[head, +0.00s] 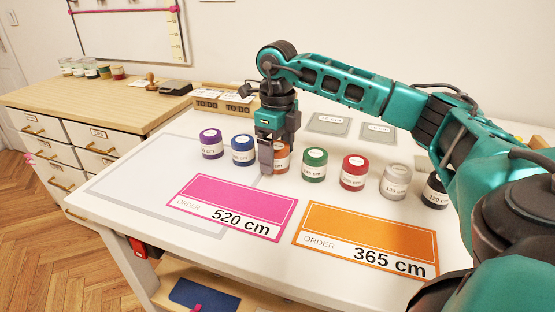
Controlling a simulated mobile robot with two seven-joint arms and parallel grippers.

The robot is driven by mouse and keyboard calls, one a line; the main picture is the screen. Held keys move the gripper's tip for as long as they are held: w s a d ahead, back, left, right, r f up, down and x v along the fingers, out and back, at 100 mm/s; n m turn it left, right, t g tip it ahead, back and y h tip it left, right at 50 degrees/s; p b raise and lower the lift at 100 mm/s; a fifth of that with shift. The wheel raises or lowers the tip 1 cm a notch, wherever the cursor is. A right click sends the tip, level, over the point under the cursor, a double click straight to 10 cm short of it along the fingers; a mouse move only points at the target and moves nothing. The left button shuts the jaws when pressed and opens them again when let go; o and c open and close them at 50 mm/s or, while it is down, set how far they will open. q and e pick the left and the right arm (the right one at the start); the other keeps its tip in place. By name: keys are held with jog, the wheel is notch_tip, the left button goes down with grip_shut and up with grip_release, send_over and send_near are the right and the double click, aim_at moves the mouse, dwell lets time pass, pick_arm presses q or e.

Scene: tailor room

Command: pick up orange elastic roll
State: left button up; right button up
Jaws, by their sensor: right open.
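The orange elastic roll (282,160) stands upright in a row of rolls on the white table (330,262). My right gripper (266,170) reaches down over it from above and hides its left part and some of its top. The gripper is open, and one finger shows in front of the roll's left side. I cannot tell whether the fingers touch the roll. My left gripper is not in view.
A blue roll (243,150) and a purple roll (211,143) stand to the left. Green (314,165), red (354,171), grey (395,181) and black (435,191) rolls stand to the right. Pink (235,203) and orange (365,238) order cards lie in front.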

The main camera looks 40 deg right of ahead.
aim_at(278, 146)
jog(key=shift+f, duration=0.4)
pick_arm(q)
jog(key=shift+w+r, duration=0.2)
pick_arm(e)
jog(key=c, duration=0.6)
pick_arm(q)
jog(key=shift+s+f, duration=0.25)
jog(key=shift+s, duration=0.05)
pick_arm(e)
jog(key=c, duration=0.5)
jog(key=shift+r, duration=0.1)
pick_arm(q)
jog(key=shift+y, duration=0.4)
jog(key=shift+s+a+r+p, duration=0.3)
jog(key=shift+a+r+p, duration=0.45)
jog(key=shift+p, duration=0.9)
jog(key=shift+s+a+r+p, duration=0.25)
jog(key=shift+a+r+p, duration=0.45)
jog(key=shift+p, duration=0.95)
pick_arm(e)
notch_tip(278, 146, up, 20)
